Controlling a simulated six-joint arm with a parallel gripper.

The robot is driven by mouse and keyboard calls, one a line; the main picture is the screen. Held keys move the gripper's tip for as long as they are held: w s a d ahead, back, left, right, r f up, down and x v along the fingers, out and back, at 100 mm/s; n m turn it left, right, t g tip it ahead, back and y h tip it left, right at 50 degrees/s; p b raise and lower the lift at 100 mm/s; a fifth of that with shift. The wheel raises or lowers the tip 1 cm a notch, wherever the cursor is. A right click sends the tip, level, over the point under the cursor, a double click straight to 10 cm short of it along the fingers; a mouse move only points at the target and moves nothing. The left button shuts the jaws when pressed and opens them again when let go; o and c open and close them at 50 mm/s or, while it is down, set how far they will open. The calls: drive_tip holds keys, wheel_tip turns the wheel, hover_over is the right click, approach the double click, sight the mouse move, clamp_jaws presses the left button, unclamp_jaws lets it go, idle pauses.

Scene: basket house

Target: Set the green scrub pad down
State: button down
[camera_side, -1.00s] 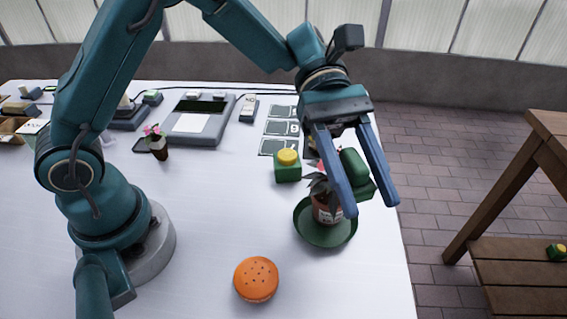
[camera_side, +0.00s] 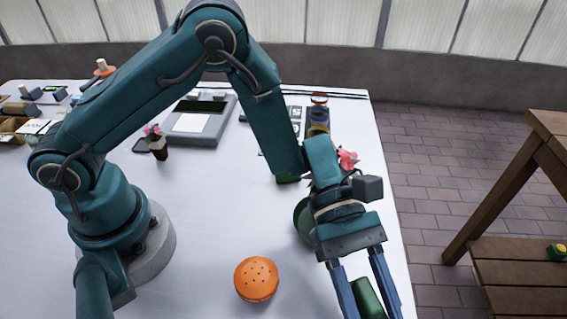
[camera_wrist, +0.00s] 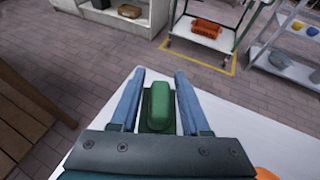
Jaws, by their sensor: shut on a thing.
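The green scrub pad (camera_side: 367,298) is between the two blue fingers of my gripper (camera_side: 372,290), at the bottom edge of the side view. The gripper is over the front right part of the white table (camera_side: 215,265). The pad's underside and the gap to the table are hidden, so I cannot tell whether they touch.
An orange round object (camera_side: 256,279) sits left of my gripper. A green saucer (camera_side: 301,222) and a plant with a pink-red flower (camera_side: 346,158) are behind it, partly hidden by my arm. A wooden shelf (camera_side: 520,200) stands to the right, beyond the table edge.

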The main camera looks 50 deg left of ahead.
drive_tip(key=shift+s+d+f, duration=0.3)
drive_tip(key=shift+d+f, duration=0.15)
drive_tip(key=shift+d, duration=0.05)
drive_tip(key=shift+f, duration=1.9)
drive_tip(key=shift+f, duration=0.15)
drive_tip(key=shift+c, duration=1.9)
unclamp_jaws()
